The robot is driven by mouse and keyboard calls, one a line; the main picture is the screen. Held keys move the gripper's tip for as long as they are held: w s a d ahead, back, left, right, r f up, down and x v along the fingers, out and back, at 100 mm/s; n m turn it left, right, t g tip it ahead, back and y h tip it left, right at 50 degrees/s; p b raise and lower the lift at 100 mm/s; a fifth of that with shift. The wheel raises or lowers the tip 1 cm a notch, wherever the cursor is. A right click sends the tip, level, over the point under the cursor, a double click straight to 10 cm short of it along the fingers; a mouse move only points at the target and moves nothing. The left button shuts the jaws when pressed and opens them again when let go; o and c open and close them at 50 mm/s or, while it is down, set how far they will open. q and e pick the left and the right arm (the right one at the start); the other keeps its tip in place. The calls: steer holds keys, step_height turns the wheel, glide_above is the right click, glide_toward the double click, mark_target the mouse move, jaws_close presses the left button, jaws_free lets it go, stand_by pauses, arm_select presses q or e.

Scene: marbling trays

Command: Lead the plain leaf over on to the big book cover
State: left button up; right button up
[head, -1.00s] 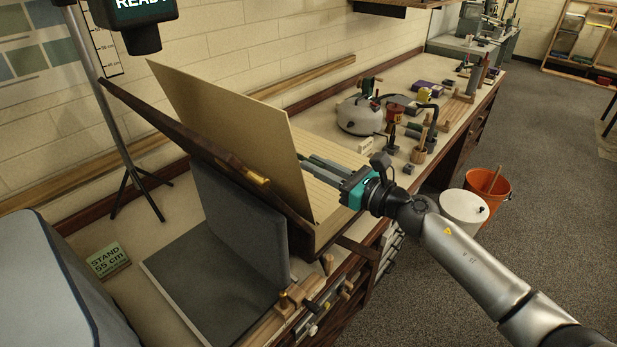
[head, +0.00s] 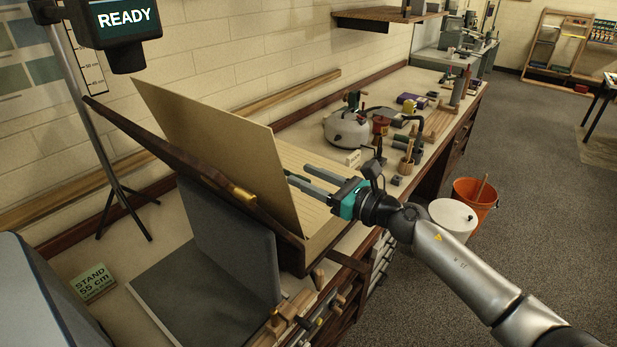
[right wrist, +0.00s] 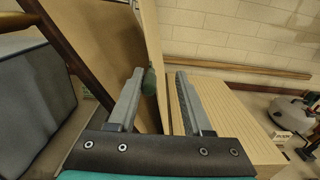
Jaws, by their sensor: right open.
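The plain leaf (head: 215,140) is a stiff cream sheet standing steeply, slightly tilted, beside the big book cover (head: 180,150). The cover is dark brown with a brass fitting and leans open to the left of the leaf, against a grey support. My right gripper (head: 288,183) is open at the leaf's free right edge, over the lined pages (head: 268,155). In the right wrist view the leaf (right wrist: 152,40) runs edge-on between the two fingers (right wrist: 160,78). I cannot tell whether either finger touches it. My left gripper is not in view.
A grey padded rest (head: 190,305) lies below the cover. A kettle-like pot (head: 346,128) and several small tools sit farther along the bench. Buckets (head: 453,218) stand on the floor at right.

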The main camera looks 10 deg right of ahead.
steer(key=shift+s, duration=0.1)
steer(key=b+v, duration=0.5)
steer(key=v, duration=1)
stand_by(1.6)
stand_by(0.6)
steer(key=shift+d, duration=0.1)
